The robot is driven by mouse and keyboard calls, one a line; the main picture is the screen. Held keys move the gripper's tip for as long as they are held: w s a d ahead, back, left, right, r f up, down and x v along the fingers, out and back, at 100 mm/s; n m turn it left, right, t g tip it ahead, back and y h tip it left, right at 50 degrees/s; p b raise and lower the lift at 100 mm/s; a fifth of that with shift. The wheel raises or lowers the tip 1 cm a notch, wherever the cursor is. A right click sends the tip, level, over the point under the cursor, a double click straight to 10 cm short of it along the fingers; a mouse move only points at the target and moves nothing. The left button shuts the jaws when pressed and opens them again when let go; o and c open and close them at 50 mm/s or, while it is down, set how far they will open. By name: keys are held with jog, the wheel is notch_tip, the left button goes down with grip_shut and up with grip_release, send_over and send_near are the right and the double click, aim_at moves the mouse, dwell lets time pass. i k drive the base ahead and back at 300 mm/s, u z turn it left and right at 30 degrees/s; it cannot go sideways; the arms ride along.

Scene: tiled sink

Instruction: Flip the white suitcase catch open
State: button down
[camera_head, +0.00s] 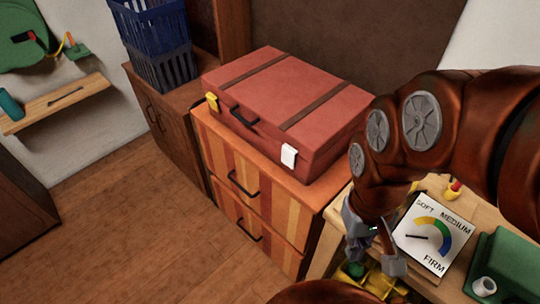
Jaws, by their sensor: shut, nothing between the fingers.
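The red suitcase (290,100) lies flat and closed on a striped drawer cabinet (230,165). The white catch (289,156) is on its front face near the right corner. A yellow catch (212,102) is on the same face near the left end, with a dark handle (243,116) between them. I cannot tell from here how the white catch is set. My gripper (375,252) is shut and empty, to the right of and lower in the picture than the white catch, clear of the suitcase. My arm covers the area right of the suitcase.
A dial board (433,234) marked soft, medium and firm, yellow objects (378,284) and a green block (508,262) are around my gripper on a wooden surface. Blue baskets (155,40) stand behind left. The floor in front of the cabinet is clear.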

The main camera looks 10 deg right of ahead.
aim_at(288, 153)
jog(key=u, duration=0.3)
jog(key=k, duration=1.3)
jog(key=u, duration=0.6)
jog(key=i, duration=0.9)
jog(key=u, duration=0.9)
